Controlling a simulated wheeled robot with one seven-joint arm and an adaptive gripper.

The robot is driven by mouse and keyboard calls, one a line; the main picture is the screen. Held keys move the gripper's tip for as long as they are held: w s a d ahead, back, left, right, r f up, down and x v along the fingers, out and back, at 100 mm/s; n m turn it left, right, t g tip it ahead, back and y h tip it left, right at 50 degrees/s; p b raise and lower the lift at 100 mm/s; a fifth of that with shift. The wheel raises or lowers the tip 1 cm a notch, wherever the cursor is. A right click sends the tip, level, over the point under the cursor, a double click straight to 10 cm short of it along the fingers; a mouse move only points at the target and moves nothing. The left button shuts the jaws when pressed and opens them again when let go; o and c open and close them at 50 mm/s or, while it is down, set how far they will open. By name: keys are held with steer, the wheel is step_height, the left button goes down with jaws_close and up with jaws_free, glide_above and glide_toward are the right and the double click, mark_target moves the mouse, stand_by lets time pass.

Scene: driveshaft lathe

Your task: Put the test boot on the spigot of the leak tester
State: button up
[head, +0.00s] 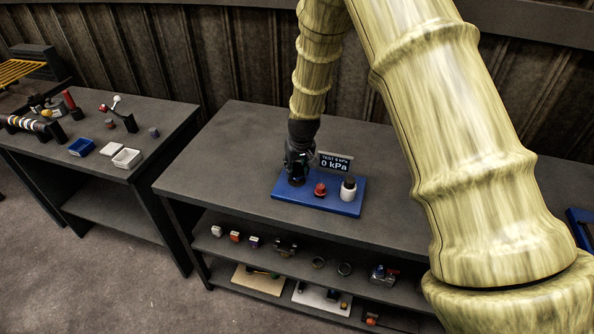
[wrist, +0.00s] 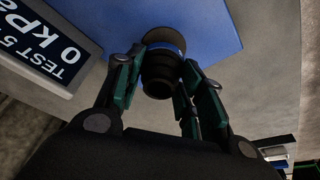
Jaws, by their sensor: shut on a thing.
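My gripper (head: 297,172) is at the left end of the leak tester's blue base plate (head: 333,202), low over it. In the wrist view its two fingers (wrist: 161,62) are shut on the black, ribbed test boot (wrist: 158,80). A wider round rim (wrist: 165,37) shows at the boot's far end, against the blue plate. I cannot tell whether the boot is on the spigot or just above it; the spigot is hidden. The tester's display (head: 334,163) reads 0 kPa.
A red button (head: 320,189) and a white cylinder with a dark top (head: 348,189) stand on the plate, right of my gripper. The bench top (head: 230,150) is clear to the left. A second table (head: 75,165) with bins stands further left.

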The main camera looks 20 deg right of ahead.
steer(key=shift+f+p, duration=0.5)
steer(key=shift+f, duration=0.75)
steer(key=shift+f, duration=0.2)
steer(key=o, duration=1)
steer(key=shift+r, duration=0.3)
steer(key=b+v, duration=0.3)
steer(key=v, duration=0.8)
steer(key=shift+r, duration=0.4)
